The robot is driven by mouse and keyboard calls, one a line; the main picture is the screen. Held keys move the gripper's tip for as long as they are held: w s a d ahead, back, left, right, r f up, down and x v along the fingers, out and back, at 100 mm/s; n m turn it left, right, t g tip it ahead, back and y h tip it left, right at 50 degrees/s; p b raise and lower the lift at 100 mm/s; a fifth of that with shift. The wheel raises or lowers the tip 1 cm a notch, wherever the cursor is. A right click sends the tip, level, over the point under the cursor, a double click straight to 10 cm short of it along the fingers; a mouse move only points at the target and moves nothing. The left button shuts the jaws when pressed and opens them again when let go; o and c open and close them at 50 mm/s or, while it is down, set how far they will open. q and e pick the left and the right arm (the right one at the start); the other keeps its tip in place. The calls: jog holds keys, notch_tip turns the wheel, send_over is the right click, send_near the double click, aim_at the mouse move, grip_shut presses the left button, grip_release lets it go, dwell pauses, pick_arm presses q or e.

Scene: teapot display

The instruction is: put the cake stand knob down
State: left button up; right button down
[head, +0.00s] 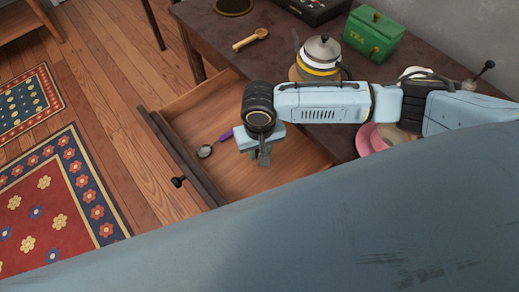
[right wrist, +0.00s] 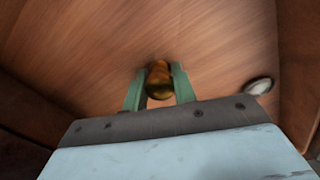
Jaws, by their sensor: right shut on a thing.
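The cake stand knob (right wrist: 159,82) is a small, rounded, brass-coloured piece. In the right wrist view it sits between the green fingers of my right gripper (right wrist: 159,88), which is shut on it. In the head view my right gripper (head: 262,157) points down over the open wooden drawer (head: 230,180). The knob cannot be made out there. The drawer floor shows behind the knob in the wrist view; the gap between them is hard to judge. My left gripper is not in view.
A metal scoop (head: 205,151) with a purple handle (head: 226,135) lies in the drawer, left of my gripper. The drawer has a black pull (head: 178,181).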

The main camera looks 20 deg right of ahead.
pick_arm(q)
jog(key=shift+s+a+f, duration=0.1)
pick_arm(e)
jog(key=shift+f, duration=0.2)
jog(key=shift+f, duration=0.25)
jog(key=c, duration=1.1)
grip_release()
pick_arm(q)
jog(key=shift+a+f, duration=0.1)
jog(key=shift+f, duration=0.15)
